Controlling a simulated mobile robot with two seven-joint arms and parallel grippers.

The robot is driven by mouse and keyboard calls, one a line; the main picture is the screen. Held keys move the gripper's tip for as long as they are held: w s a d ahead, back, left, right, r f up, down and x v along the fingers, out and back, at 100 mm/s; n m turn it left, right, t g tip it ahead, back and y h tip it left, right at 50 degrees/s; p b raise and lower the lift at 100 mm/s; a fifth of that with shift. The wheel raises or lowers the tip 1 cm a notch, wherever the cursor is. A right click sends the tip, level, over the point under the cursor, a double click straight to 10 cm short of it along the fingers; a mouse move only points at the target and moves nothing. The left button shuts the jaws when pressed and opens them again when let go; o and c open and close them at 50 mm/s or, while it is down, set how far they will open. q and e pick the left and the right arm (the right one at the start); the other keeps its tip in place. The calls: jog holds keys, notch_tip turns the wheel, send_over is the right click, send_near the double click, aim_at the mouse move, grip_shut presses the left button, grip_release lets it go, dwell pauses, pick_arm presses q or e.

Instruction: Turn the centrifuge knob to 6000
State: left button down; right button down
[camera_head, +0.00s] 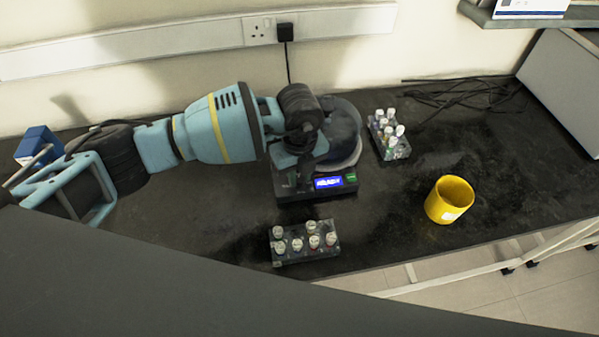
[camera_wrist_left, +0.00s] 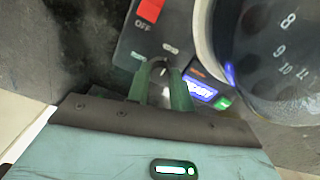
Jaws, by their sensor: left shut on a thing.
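The centrifuge (camera_head: 344,160) stands on the dark bench, with a round body and a black front panel. Its lit blue display (camera_head: 328,183) also shows in the left wrist view (camera_wrist_left: 199,91), but I cannot read the digits. My left gripper (camera_head: 299,170) is over the left part of the panel, pointing down and hiding the knob in the head view. In the left wrist view its two green fingers (camera_wrist_left: 160,88) are shut on the knob (camera_wrist_left: 158,68), which is mostly hidden between them. The knob's pointing direction cannot be told. My right gripper is not in view.
A red OFF switch (camera_wrist_left: 150,9) and a green button (camera_wrist_left: 222,103) are on the panel. A vial rack (camera_head: 305,255) stands in front, another (camera_head: 378,147) to the right. A yellow mug (camera_head: 449,200) stands near the front edge. Cables (camera_head: 465,92) lie at the back right.

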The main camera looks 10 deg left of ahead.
pick_arm(q)
jog(key=shift+r+m, duration=0.1)
jog(key=shift+m, duration=0.3)
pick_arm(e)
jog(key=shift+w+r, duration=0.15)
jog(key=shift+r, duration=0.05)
pick_arm(q)
jog(key=m+p, duration=0.1)
jog(key=m, duration=0.1)
jog(key=shift+r+m, duration=0.1)
jog(key=shift+m, duration=0.3)
jog(key=m, duration=0.3)
jog(key=shift+m+p, duration=0.3)
jog(key=shift+p, duration=0.05)
jog(key=m, duration=0.3)
jog(key=shift+m, duration=0.3)
jog(key=m, duration=0.2)
jog(key=shift+m, duration=0.4)
jog(key=m, duration=0.2)
jog(key=shift+m, duration=1.2)
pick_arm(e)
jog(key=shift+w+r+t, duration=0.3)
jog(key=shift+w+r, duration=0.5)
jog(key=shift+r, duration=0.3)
pick_arm(q)
jog(key=c, duration=1.2)
grip_release()
jog(key=shift+c, duration=0.2)
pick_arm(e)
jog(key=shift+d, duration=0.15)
